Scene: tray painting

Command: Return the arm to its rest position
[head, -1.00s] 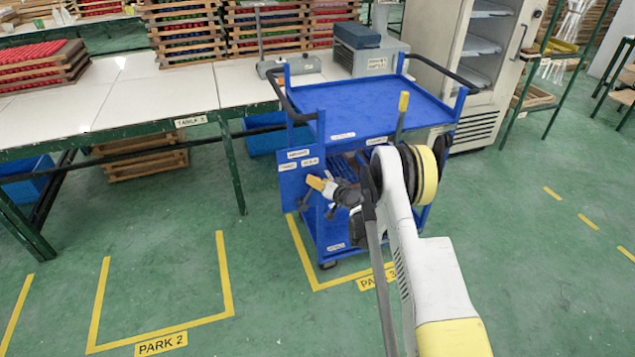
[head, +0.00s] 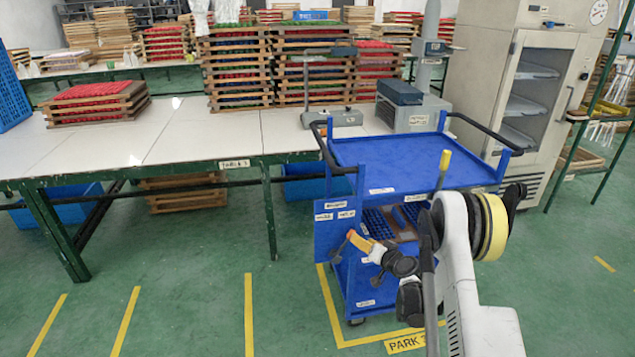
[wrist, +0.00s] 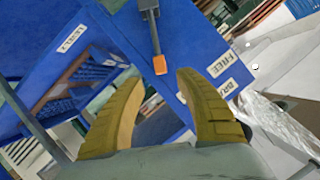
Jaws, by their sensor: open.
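My gripper (head: 360,243) is at the side of the blue cart (head: 390,165) in the head view, in front of its label panel. In the wrist view its two yellow fingers (wrist: 150,105) are spread apart with nothing between them. Beyond them are the cart's blue panel with labels and a grey rod with an orange tip (wrist: 159,64). My arm is bent, with its elbow in front of the cart's right side. The cart's top is bare, and my arm hides part of its lower right.
A white-topped table (head: 120,140) stands behind and left, with stacked trays (head: 240,70) and a grey device (head: 410,112). A white cabinet (head: 530,90) with a glass door is at the right. Green floor with yellow lines is clear at front left and right.

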